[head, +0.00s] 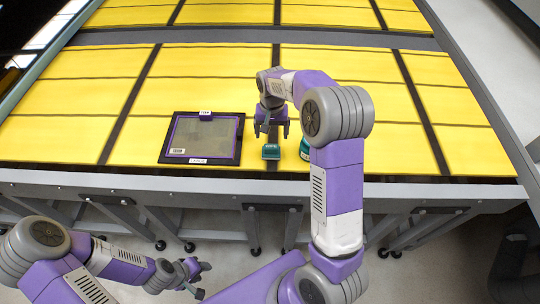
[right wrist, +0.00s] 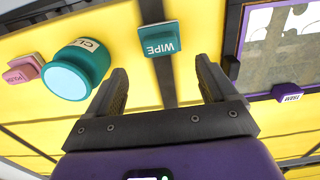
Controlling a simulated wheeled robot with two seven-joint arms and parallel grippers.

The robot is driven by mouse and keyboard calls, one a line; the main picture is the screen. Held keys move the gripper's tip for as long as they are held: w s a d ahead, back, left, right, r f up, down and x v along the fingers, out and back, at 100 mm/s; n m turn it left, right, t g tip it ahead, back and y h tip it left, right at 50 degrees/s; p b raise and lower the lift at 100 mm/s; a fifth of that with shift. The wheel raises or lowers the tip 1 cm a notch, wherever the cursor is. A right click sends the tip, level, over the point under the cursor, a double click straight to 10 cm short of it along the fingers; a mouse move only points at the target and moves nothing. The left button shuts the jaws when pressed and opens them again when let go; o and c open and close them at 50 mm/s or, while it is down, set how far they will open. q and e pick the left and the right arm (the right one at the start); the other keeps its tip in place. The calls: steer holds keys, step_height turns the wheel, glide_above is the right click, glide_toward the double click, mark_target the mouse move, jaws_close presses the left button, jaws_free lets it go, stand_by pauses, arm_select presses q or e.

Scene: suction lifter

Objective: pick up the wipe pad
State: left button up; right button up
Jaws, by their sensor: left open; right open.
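The wipe pad (head: 271,152) is a small teal block near the front edge of the yellow table. In the right wrist view the pad (right wrist: 160,38) shows the word WIPE and lies ahead of the jaws, roughly centred between them. My right gripper (head: 271,128) is open and points down over the table, just above and behind the pad. Its two fingers (right wrist: 161,82) are apart with nothing between them, and I see no contact with the pad. My left gripper (head: 197,281) is open and empty, low in front of the table.
A dark-framed panel (head: 237,148) with a purple inner border lies left of the pad. A teal round container (right wrist: 82,70) stands close beside the pad, partly hidden by my right arm in the head view. A pink block (right wrist: 22,70) is beyond it. Yellow table (head: 60,138) is clear at left.

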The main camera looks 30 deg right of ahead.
mark_target(271, 146)
steer(key=shift+s+f, duration=0.15)
steer(key=shift+f, duration=0.55)
step_height(271, 146, down, 7)
steer(key=shift+a+r, duration=0.15)
steer(key=shift+r, duration=0.05)
steer(key=c, duration=0.8)
steer(key=shift+r, duration=5.05)
